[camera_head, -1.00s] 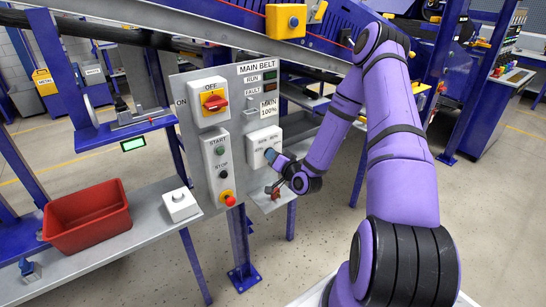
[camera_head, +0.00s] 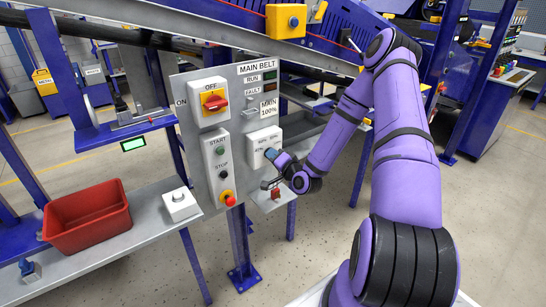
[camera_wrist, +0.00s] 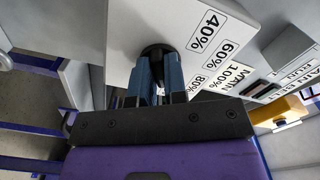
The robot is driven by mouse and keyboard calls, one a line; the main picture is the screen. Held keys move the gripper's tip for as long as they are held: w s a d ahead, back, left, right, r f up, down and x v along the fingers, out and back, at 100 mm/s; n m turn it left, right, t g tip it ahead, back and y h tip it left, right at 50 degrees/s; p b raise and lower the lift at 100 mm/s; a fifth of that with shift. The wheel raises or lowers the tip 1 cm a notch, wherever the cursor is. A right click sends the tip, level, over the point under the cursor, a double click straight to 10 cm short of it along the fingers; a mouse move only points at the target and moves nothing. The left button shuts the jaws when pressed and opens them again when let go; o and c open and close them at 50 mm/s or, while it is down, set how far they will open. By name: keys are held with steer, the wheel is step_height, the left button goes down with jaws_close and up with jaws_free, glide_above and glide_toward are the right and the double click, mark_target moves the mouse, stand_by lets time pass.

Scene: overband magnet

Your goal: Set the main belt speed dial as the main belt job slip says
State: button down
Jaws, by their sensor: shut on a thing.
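The main belt panel (camera_head: 205,140) stands upright, headed MAIN BELT. The job slip (camera_head: 269,108) on it reads MAIN 100%; it also shows in the wrist view (camera_wrist: 238,78). The speed dial sits on a white box (camera_head: 262,136) below the slip. In the wrist view the dial's black knob (camera_wrist: 156,52) is between the fingers, with 40%, 60% and 80% labels around it to the right. My gripper (camera_head: 270,154) is shut on the knob. The fingers hide most of the knob, and I cannot tell where its pointer stands.
On the panel are a red OFF switch (camera_head: 215,102), a green START button (camera_head: 220,151) and a red stop button (camera_head: 230,200). A red bin (camera_head: 87,216) and a white button box (camera_head: 180,204) stand on the bench at left.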

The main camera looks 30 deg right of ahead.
steer(key=shift+s+f, duration=0.1)
steer(key=c, duration=1.2)
jaws_free()
steer(key=shift+o, duration=0.2)
steer(key=shift+s, duration=0.1)
steer(key=s, duration=1)
steer(key=shift+s+d, duration=0.15)
steer(key=shift+s, duration=0.15)
steer(key=shift+w, duration=0.1)
